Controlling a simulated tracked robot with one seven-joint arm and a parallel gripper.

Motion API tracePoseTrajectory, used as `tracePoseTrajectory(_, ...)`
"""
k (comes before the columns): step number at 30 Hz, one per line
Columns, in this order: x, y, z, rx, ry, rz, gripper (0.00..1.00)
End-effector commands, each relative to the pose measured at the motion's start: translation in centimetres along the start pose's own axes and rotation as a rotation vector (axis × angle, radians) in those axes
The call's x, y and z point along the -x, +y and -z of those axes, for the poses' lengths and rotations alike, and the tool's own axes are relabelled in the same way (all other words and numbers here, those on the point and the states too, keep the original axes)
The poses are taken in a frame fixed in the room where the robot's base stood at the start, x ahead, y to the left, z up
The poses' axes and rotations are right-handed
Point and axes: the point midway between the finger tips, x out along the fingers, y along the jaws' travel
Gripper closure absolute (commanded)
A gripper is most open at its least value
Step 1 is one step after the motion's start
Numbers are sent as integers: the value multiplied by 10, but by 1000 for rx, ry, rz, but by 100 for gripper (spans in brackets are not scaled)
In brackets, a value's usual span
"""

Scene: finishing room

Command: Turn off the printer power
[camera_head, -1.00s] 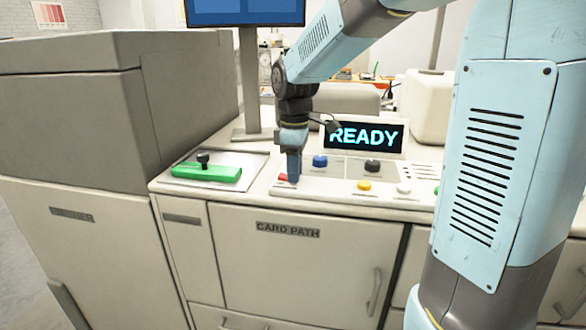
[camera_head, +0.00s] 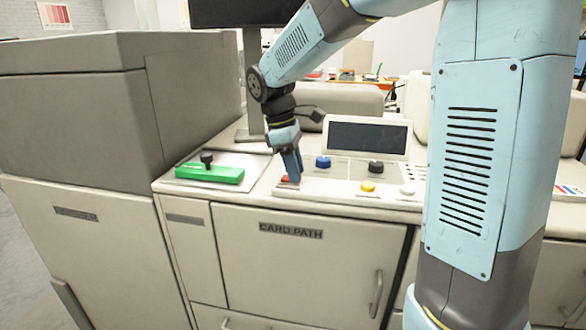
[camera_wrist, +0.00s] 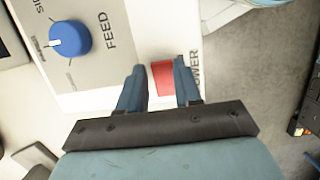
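The red power switch (camera_head: 287,181) sits at the left end of the printer's control panel (camera_head: 330,188). In the wrist view the red switch (camera_wrist: 163,78) lies between my two fingers, beside a partly hidden label reading "OWER". My gripper (camera_head: 292,167) points down at the switch. In the wrist view my gripper (camera_wrist: 160,82) is open, with a clear gap on the left of the switch; whether a fingertip touches it I cannot tell. The panel's display (camera_head: 367,138) is dark, and so is the monitor (camera_head: 245,12) above.
A blue knob (camera_head: 323,162) marked FEED in the wrist view, a black knob (camera_head: 375,167) and a yellow button (camera_head: 368,186) lie right of the switch. A green bar (camera_head: 210,174) with a black knob is left. A big grey cabinet (camera_head: 75,110) stands far left.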

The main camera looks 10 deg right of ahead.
Motion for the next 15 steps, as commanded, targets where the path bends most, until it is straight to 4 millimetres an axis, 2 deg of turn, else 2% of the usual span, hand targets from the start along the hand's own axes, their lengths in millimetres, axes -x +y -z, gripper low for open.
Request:
tracePoseTrajectory(1,0,1,0,-1,1,-1,65)
tracePoseTrajectory(7,0,0,0,0,0,2,47)
tracePoseTrajectory(15,1,-1,0,1,0,3,47)
